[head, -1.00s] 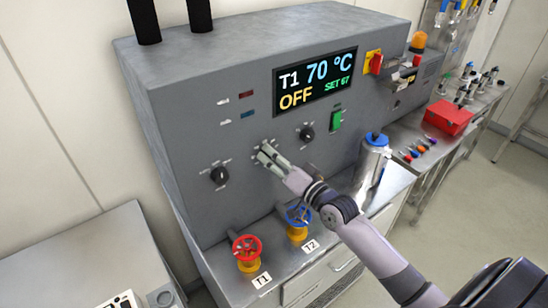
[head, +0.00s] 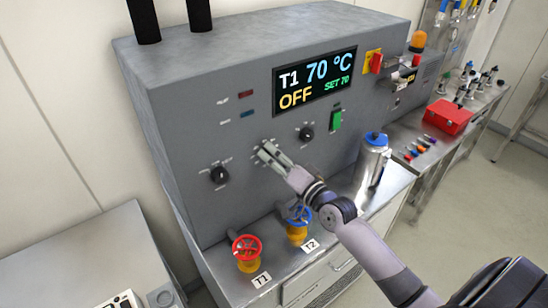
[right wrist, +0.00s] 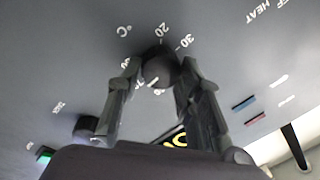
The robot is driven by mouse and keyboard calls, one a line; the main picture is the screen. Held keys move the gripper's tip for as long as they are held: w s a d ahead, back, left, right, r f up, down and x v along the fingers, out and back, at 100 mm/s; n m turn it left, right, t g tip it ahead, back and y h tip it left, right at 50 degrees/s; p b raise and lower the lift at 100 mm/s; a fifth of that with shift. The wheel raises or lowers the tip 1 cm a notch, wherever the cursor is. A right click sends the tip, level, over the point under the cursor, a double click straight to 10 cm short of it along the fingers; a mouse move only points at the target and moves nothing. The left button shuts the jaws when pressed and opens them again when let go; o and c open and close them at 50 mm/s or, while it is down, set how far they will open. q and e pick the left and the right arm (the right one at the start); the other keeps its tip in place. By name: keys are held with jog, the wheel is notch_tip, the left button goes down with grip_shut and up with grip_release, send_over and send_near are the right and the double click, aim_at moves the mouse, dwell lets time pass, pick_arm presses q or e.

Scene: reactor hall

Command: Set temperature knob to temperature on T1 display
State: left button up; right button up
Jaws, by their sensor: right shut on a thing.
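The display (head: 315,82) on the grey panel reads "T1 70 °C", "OFF" and a green "SET 70". My right gripper (head: 266,152) is at the middle knob on the panel front and covers most of it in the head view. In the right wrist view the black temperature knob (right wrist: 158,66) sits between the two fingers of the right gripper (right wrist: 160,82), which are shut on it. Scale marks such as "20", "30" and "°C" show around the knob. My left gripper is not in view.
Another black knob (head: 219,175) is at the left and one (head: 307,133) at the right, near a green switch (head: 336,121). A steel flask (head: 371,160) stands right of the arm.

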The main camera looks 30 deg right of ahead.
jog(key=o, duration=1.2)
jog(key=shift+c, duration=0.2)
jog(key=v, duration=1.2)
jog(key=shift+f, duration=0.1)
